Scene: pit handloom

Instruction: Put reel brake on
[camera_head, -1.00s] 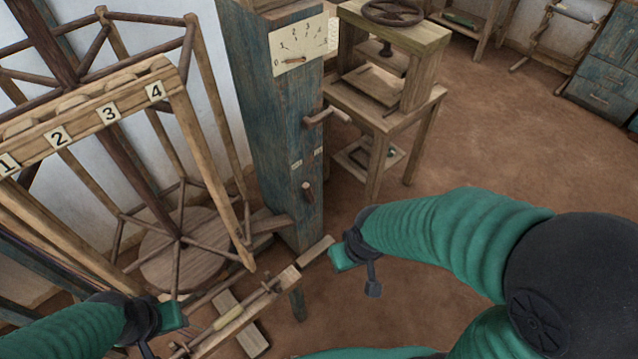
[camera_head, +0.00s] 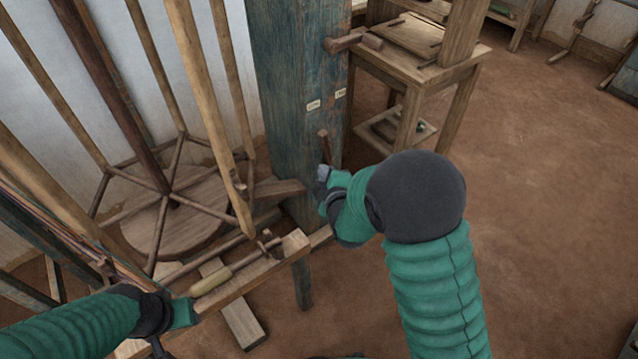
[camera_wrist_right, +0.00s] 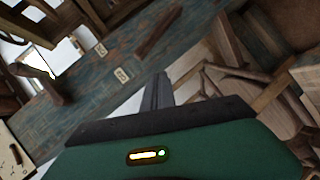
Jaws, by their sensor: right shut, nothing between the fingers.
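A short wooden lever (camera_head: 325,148) stands out from the front of the blue post (camera_head: 290,100), below two small pale labels (camera_head: 327,99) too small to read. I take it for the reel brake. It also shows in the right wrist view (camera_wrist_right: 160,33), with the labels (camera_wrist_right: 121,75) beside it. My right gripper (camera_head: 322,174) is shut and empty, just below the lever's lower end; whether they touch I cannot tell. Its fingers (camera_wrist_right: 158,92) point toward the post. My left gripper (camera_head: 186,312) is low at the left by the wooden rail, its fingers not clear.
The wooden reel (camera_head: 175,205) with its spokes stands left of the post. A bench rail with a tool (camera_head: 225,278) lies in front. A wooden crank handle (camera_head: 345,42) sticks out higher on the post. A wooden stand (camera_head: 455,75) is behind at right. The brown floor at right is clear.

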